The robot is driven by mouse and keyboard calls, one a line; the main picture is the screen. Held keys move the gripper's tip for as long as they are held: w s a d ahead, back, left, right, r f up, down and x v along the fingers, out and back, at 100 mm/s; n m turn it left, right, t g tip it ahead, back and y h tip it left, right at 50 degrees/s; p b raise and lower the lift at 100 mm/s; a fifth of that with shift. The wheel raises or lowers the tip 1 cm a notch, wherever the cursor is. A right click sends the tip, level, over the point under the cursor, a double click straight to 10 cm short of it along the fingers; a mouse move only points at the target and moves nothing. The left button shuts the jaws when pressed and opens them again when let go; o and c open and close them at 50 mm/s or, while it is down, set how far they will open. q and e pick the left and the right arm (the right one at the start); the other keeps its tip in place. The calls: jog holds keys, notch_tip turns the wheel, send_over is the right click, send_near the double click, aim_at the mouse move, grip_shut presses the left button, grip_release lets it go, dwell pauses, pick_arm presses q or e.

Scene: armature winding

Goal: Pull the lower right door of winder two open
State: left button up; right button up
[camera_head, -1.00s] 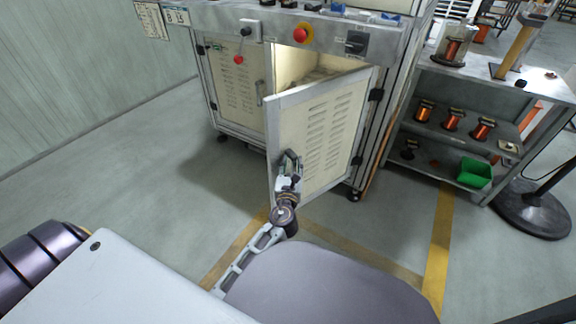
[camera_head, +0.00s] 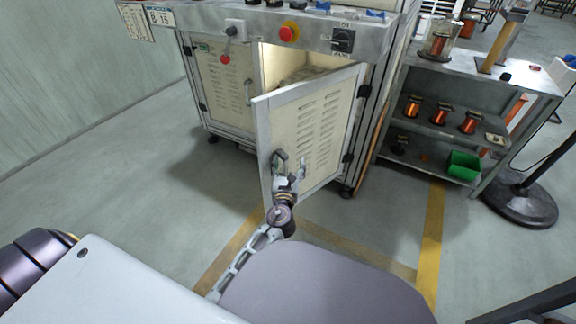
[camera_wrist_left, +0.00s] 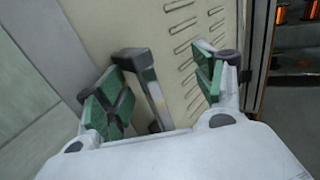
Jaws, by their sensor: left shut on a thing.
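The lower right door (camera_head: 318,128) of the winder cabinet is a cream louvred panel in a grey frame. It stands swung open toward me, hinged on its right side, with the lit inside showing above it. My left gripper (camera_head: 289,166) is at the door's front face near its free edge, shut on the door handle. In the left wrist view, the grey handle (camera_wrist_left: 144,80) stands between the green-padded fingers of the left gripper (camera_wrist_left: 160,85), close beside the left pads; a gap shows toward the right pads. My right gripper is not in view.
The closed left door (camera_head: 222,88) is beside the opening. A red button (camera_head: 288,32) and switches are on the panel above. A shelf (camera_head: 470,95) with copper spools and a green bin (camera_head: 463,166) stands at right. The floor left of the door is clear.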

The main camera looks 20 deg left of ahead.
pick_arm(q)
jog(key=shift+d+r, duration=0.2)
jog(key=shift+d, duration=0.05)
jog(key=shift+c, duration=0.6)
jog(key=shift+r, duration=0.1)
jog(key=shift+a+r, duration=0.1)
jog(key=shift+r, duration=2.6)
jog(key=shift+c, duration=0.3)
notch_tip(320, 180, up, 3)
jog(key=shift+f, duration=0.2)
jog(key=shift+c, duration=0.3)
jog(key=shift+a+r, duration=0.15)
jog(key=shift+r, duration=0.6)
